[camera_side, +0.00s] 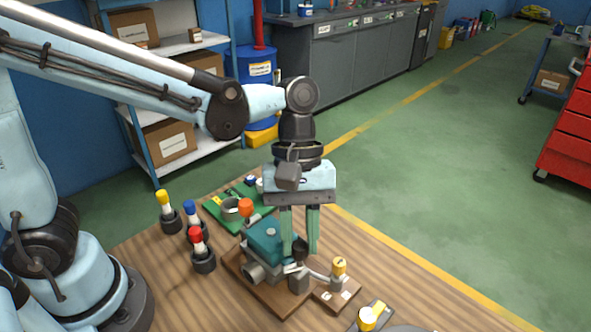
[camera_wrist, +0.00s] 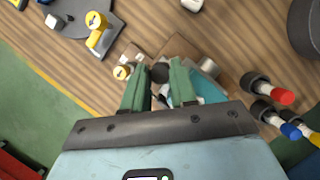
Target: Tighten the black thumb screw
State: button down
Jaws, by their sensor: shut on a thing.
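The black thumb screw (camera_side: 299,246) stands upright on the small teal and grey machine (camera_side: 263,240). In the wrist view, its round dark head (camera_wrist: 160,72) shows between my green fingertips. My gripper (camera_side: 301,250) points straight down over the machine and is shut on the thumb screw; it fills the lower middle of the wrist view (camera_wrist: 161,76). The machine is on a brown wooden base (camera_side: 268,294). Its teal body (camera_wrist: 208,88) is partly hidden behind my right-hand finger in the wrist view. The screw's lower end is hard to make out.
Red (camera_side: 198,238), blue (camera_side: 189,211) and yellow-handled (camera_side: 163,200) tools stand in black holders at left. A green board (camera_side: 232,203) lies behind.

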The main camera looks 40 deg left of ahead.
jog(key=m+y, duration=0.1)
jog(key=m, duration=0.2)
jog(key=m+g+y, duration=0.1)
jog(key=m, duration=0.2)
jog(key=shift+w+d+m, duration=0.1)
jog(key=shift+d+m, duration=0.1)
jog(key=shift+m, duration=0.1)
jog(key=m+y, duration=0.1)
jog(key=m, duration=0.2)
jog(key=m+y, duration=0.1)
jog(key=m, duration=0.2)
jog(key=shift+d+y, duration=0.15)
jog(key=shift+y, duration=0.15)
jog(key=c, duration=0.9)
grip_release()
jog(key=v, duration=1.2)
jog(key=shift+w, duration=0.15)
